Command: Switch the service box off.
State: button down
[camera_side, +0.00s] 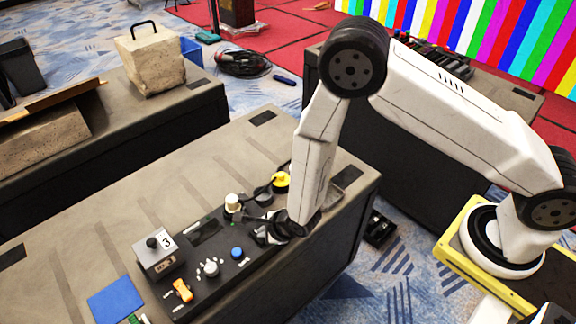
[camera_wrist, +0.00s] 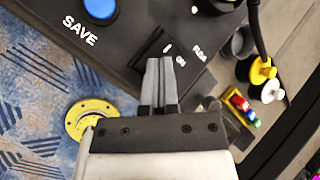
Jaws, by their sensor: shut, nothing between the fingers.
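The service box is the long black panel (camera_side: 205,262) on the grey case; its top also fills the upper part of the wrist view (camera_wrist: 130,45). A black rocker switch (camera_wrist: 161,43) with a white bar mark sits near its end, beside the lettering "ON". My gripper (camera_side: 270,234) is shut and empty, low over this end of the panel. In the wrist view the fingertips (camera_wrist: 159,62) overlap the switch and hide part of it. I cannot tell whether they touch it, or which way it is tipped.
A blue button (camera_side: 237,253) marked "SAVE", a white knob (camera_side: 211,268) and an orange switch (camera_side: 183,290) share the panel. A grey box with a lever (camera_side: 158,256) stands beside it. A yellow-topped item (camera_side: 281,181) and a cable lie behind my gripper.

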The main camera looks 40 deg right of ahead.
jog(key=shift+w+r, duration=0.1)
jog(key=shift+r, duration=0.45)
jog(key=shift+r, duration=0.1)
jog(key=shift+w+r, duration=0.2)
jog(key=shift+r, duration=1)
jog(key=shift+w+r, duration=0.2)
jog(key=shift+r, duration=0.95)
jog(key=shift+d+r, duration=0.1)
jog(key=s+d+r+n+g, duration=0.1)
jog(key=s+d+r+n, duration=0.3)
jog(key=n, duration=0.4)
jog(key=s+d+r+n+g+h, duration=0.1)
jog(key=s+d+r+n+g, duration=0.1)
jog(key=s+d+r+n, duration=0.2)
jog(key=s+d+r+n+g, duration=0.1)
jog(key=s+d+r+n, duration=0.3)
jog(key=d+r+n, duration=0.4)
jog(key=shift+s+d+n+g+h, duration=0.35)
jog(key=shift+d+n, duration=1.15)
jog(key=shift+n, duration=0.9)
